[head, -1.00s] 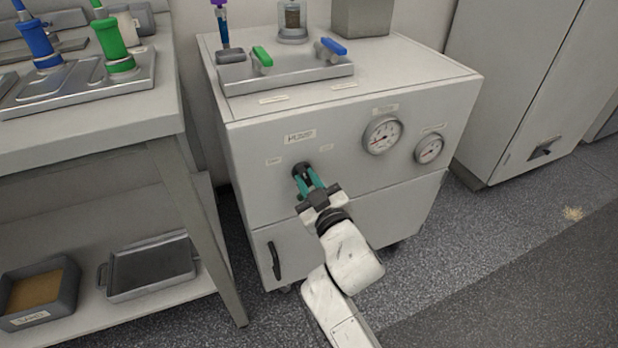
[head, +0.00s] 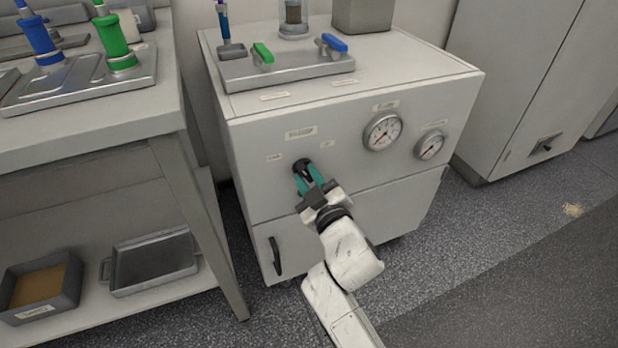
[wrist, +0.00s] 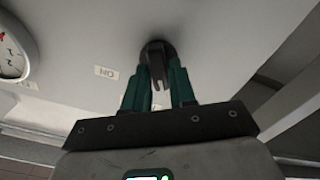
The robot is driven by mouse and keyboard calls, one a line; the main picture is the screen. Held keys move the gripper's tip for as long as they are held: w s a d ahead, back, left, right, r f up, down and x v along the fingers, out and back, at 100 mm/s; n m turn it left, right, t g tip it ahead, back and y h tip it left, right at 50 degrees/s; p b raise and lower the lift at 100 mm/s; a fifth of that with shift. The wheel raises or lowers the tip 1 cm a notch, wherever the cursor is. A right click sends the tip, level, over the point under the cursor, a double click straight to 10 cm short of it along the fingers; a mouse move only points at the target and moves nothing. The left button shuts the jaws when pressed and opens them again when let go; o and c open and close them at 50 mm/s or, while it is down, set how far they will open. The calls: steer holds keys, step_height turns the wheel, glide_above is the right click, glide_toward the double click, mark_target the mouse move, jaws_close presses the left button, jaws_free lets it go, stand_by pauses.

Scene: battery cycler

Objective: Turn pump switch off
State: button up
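The pump switch is a dark round knob (head: 301,165) on the front of the pale cabinet, under a label plate (head: 301,133). In the wrist view my gripper (wrist: 160,72) has one finger on each side of the knob's dark grip. Whether the fingers press on it is unclear. An upside-down "ON" label (wrist: 106,72) lies left of the knob there. The knob's exact angle is partly hidden by the fingers.
Two gauges (head: 382,132) (head: 429,145) are right of the knob. A dark door handle (head: 274,256) is below left. A metal tray with green and blue valve handles (head: 290,72) stands on top. A workbench (head: 160,125) is close on the left.

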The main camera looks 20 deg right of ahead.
steer(key=o, duration=0.3)
steer(key=s, duration=1)
steer(key=shift+s, duration=0.4)
steer(key=s+d+f+m+g+h, duration=0.3)
steer(key=s+d+f+m+g, duration=0.3)
steer(key=s+d+f+g, duration=0.55)
steer(key=s+a+f+g+y, duration=0.1)
steer(key=s+a+f+g, duration=0.2)
steer(key=s, duration=0.5)
steer(key=s+f+g+y, duration=0.2)
steer(key=s+f, duration=0.2)
steer(key=s, duration=0.4)
steer(key=shift+m+g, duration=0.25)
steer(key=shift+m, duration=0.05)
step_height(320, 180, up, 28)
steer(key=p, duration=2.8)
steer(key=shift+w+a, duration=0.1)
steer(key=shift+a, duration=0.05)
